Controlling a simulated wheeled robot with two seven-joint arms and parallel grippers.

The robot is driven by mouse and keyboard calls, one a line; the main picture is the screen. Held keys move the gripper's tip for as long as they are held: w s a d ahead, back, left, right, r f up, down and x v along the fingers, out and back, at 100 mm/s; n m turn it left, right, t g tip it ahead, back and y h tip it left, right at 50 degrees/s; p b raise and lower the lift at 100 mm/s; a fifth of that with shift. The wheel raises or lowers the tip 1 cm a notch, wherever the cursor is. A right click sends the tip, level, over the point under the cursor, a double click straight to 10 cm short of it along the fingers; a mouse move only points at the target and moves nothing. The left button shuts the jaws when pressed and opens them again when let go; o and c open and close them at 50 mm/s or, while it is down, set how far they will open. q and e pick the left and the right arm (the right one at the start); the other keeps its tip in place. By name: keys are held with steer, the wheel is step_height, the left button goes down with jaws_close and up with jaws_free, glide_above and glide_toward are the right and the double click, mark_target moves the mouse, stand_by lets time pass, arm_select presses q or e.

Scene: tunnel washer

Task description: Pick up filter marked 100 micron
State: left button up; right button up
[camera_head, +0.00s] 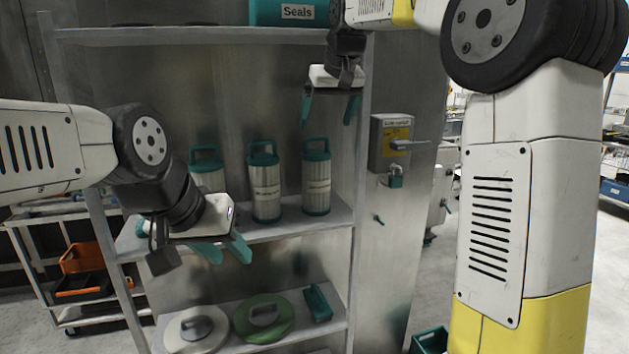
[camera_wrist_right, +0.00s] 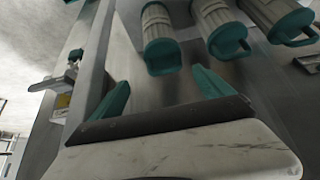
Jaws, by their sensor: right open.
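Three pleated filters with teal caps and handles stand upright on the middle shelf: a left one (camera_head: 208,179), a middle one (camera_head: 266,192) and a right one (camera_head: 316,182). The middle and right ones bear labels too small to read, so I cannot tell which is 100 micron. The wrist view also shows three filters (camera_wrist_right: 158,25), (camera_wrist_right: 215,20), (camera_wrist_right: 270,15). My right gripper (camera_head: 329,112) is open and empty, above the right filter and apart from it; its teal fingers also show in the wrist view (camera_wrist_right: 160,92). My left gripper (camera_head: 226,257) is open and empty, low in front of the shelf's left part.
The middle shelf (camera_head: 290,228) is bounded by metal posts. A teal Seals bin (camera_head: 290,13) sits on the top shelf. Below lie a white lid (camera_head: 190,333), a green lid (camera_head: 258,325) and a teal piece (camera_head: 318,303). A padlocked box (camera_head: 390,140) is at right.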

mark_target(315, 151)
steer(key=shift+a+x, duration=0.2)
steer(key=shift+x, duration=1.75)
steer(key=shift+a+x, duration=0.2)
steer(key=shift+x, duration=1.8)
steer(key=shift+s+r, duration=0.1)
steer(key=c, duration=1.9)
jaws_close()
steer(key=shift+r, duration=0.2)
